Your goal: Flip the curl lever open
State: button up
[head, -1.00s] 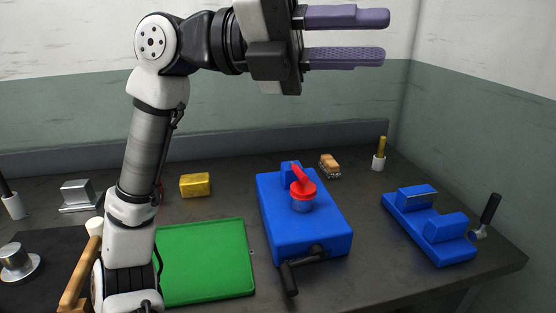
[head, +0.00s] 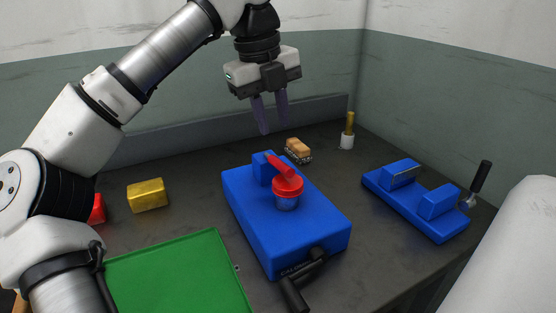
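A black lever (head: 294,290) with lettering on its pivot sits at the front of a blue box-shaped machine (head: 309,232), its handle sloping down toward the table edge. A red knob-like part (head: 287,184) over a clear cylinder sits on top of the machine. A second black-handled lever (head: 480,183) stands upright at the right end of a blue two-block fixture (head: 405,212). I cannot tell which is the curl lever. My gripper (head: 273,128) is open and empty, fingers pointing down, above and behind the machine, apart from both levers.
A green tray (head: 178,275) lies left of the machine. A yellow block (head: 148,195), an orange-topped brush (head: 298,149) and a white cup with a yellow stick (head: 347,138) stand toward the back. Bare table lies between the machine and the right fixture.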

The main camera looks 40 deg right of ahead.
aim_at(282, 163)
jog(key=f, duration=0.3)
jog(key=d+f, duration=0.1)
jog(key=f, duration=0.2)
jog(key=d+f, duration=0.1)
jog(key=f, duration=0.3)
jog(key=shift+s, duration=0.15)
grip_shut()
